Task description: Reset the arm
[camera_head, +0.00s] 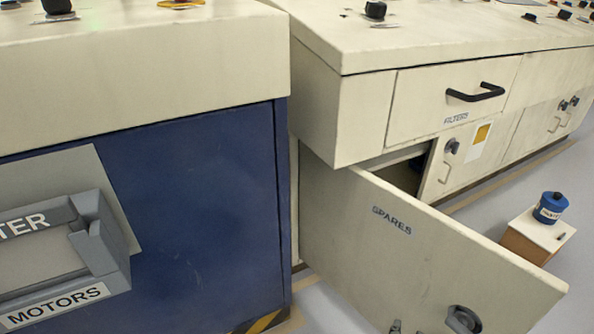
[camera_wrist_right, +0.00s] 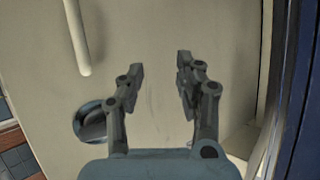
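My right gripper (camera_wrist_right: 160,73) shows in the right wrist view. Its two dark grey fingers are apart with nothing between them. They are in front of a cream panel (camera_wrist_right: 160,30), and I cannot tell whether they touch it. In the head view the cream SPARES door (camera_head: 400,235) stands swung open, with a round metal lock (camera_head: 463,320) near its lower right. A small grey piece (camera_head: 396,326) shows at the bottom edge beside the lock; I cannot tell what it is. My left gripper is in neither view.
A pale bar handle (camera_wrist_right: 79,38) and a round metal lock (camera_wrist_right: 91,122) are on the panel left of my right gripper. A blue cabinet (camera_head: 200,220) stands left of the door. A small box (camera_head: 538,237) carrying a blue tin (camera_head: 551,206) stands on the floor at right.

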